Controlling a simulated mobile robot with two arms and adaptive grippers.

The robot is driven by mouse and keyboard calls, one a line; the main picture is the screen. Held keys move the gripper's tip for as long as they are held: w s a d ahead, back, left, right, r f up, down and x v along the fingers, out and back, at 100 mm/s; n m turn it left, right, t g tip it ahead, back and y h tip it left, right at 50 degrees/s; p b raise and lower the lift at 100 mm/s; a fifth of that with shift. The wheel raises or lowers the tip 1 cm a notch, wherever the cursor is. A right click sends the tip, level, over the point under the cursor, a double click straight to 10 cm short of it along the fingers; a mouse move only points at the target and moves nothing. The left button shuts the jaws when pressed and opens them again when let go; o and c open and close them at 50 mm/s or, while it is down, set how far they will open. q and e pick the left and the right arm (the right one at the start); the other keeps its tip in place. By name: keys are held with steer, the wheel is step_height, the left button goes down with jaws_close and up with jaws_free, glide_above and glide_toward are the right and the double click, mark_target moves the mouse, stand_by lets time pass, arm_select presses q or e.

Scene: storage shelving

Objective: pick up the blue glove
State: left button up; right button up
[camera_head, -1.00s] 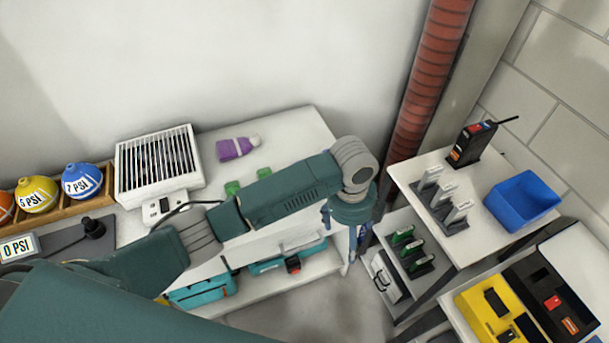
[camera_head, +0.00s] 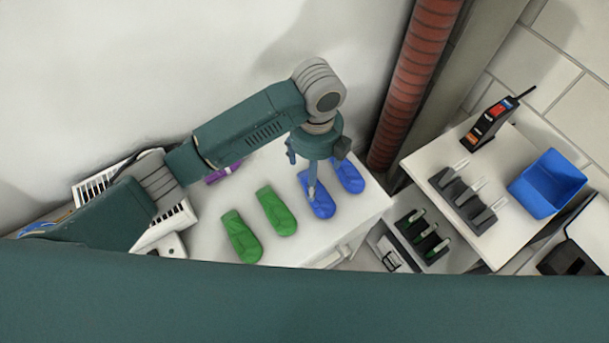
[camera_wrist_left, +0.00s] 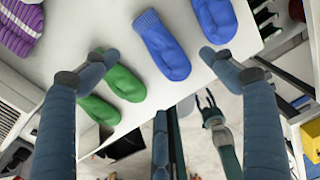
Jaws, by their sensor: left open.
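Two blue gloves lie side by side on the white tabletop. The nearer blue glove (camera_head: 322,202) is partly covered by my left gripper's fingers in the head view, and the farther one (camera_head: 350,177) lies just right of it. Both show in the left wrist view, one near the middle (camera_wrist_left: 163,47), one upper right (camera_wrist_left: 215,19). My left gripper (camera_head: 312,180) is open, pointing down above the gloves. In the wrist view its fingers (camera_wrist_left: 156,57) are spread to either side of the middle glove, with nothing gripped. A small part low in that view may be my right gripper (camera_wrist_left: 207,108); its state is unclear.
Two green gloves (camera_head: 276,211) lie left of the blue ones. A purple item (camera_head: 222,172) is partly behind my arm. A red ribbed pipe (camera_head: 415,85) rises behind the table's right end. A blue bin (camera_head: 548,184) stands on separate shelving at right.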

arm_select(q)
steer(key=f, duration=0.4)
steer(key=shift+s+d+p, duration=0.15)
steer(key=shift+s+p, duration=0.1)
steer(key=shift+p, duration=0.05)
steer(key=shift+f, duration=0.4)
steer(key=f, duration=0.1)
steer(key=f+p, duration=0.1)
steer(key=f, duration=0.3)
steer(key=shift+w+a, duration=0.2)
steer(key=shift+a, duration=0.05)
steer(key=shift+f, duration=0.4)
steer(key=c, duration=1.3)
arm_select(e)
steer(key=shift+s+d+r, duration=0.1)
steer(key=shift+s+r, duration=0.1)
steer(key=shift+r, duration=0.3)
steer(key=shift+s+d+r, duration=0.1)
steer(key=shift+s+r, duration=0.05)
steer(key=shift+r, duration=0.35)
